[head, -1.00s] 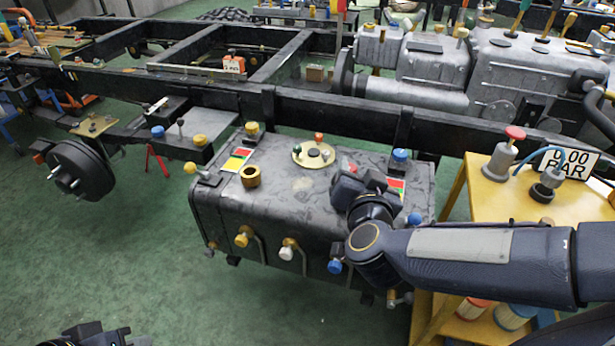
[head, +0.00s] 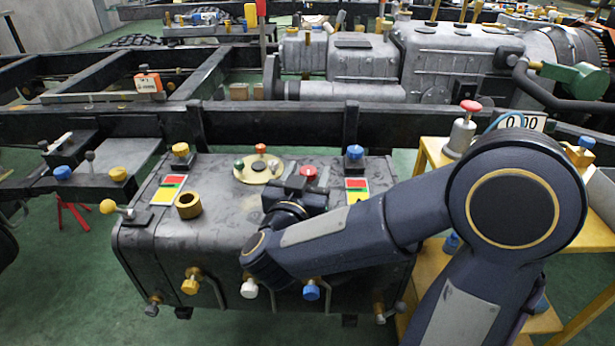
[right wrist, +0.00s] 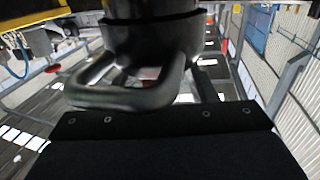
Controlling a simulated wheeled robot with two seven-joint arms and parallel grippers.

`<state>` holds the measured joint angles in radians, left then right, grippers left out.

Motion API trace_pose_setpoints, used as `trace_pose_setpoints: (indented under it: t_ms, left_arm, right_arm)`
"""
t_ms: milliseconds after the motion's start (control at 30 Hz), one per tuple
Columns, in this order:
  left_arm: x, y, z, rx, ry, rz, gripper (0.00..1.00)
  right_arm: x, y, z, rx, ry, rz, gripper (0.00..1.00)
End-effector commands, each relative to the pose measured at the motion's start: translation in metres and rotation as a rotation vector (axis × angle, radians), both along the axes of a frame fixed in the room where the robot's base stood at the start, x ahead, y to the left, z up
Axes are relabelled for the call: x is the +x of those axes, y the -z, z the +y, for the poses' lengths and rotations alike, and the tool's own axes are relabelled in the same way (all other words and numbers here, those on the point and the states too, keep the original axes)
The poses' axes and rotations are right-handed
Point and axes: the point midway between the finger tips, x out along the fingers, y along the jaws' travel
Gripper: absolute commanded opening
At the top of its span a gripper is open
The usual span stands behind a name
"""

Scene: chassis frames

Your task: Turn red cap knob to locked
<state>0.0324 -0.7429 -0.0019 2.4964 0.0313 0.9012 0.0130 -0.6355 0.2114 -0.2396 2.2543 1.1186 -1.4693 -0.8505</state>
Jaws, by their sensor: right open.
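A red cap (head: 308,171) shows just behind my right gripper on top of the dark grey tank (head: 225,226); its lower part is hidden by the gripper. My right gripper (head: 296,186) is open, low over the tank top, and seen from behind. I cannot tell whether it touches the cap. A label (head: 356,184) with red, green and yellow fields lies right of the gripper. In the right wrist view, dark metal bars and a flat dark plate fill the foreground, and the cap cannot be made out. My left gripper is out of view.
A round brass plate (head: 252,175) with small knobs, one red-topped (head: 261,149), lies left of the gripper. A blue-capped fitting (head: 354,153) stands right. A brass ring (head: 189,205) is at left. A red-capped valve (head: 470,106) stands on the yellow cart (head: 432,150).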

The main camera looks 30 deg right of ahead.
Motion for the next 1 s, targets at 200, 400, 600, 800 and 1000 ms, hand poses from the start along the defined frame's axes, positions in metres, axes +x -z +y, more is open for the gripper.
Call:
trace_pose_setpoints:
  t_ms: [200, 400, 600, 800, 1000]
  left_arm:
    - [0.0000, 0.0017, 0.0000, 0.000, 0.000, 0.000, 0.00]
    - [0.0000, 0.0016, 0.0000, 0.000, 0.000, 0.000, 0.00]
    - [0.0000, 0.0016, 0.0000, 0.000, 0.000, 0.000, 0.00]
    - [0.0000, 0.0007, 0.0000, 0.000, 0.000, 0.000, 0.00]
    - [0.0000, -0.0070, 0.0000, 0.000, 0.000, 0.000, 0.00]
  right_arm:
    - [0.0041, -0.0006, -0.0045, -0.001, 0.000, -0.001, 0.52]
    - [0.0040, -0.0005, -0.0042, -0.001, -0.001, -0.001, 0.43]
    - [0.0039, -0.0004, -0.0041, 0.000, -0.001, 0.000, 0.17]
    - [0.0039, -0.0005, -0.0038, 0.000, 0.002, 0.000, 0.07]
    - [0.0043, -0.0020, -0.0035, -0.001, 0.045, 0.002, 0.07]
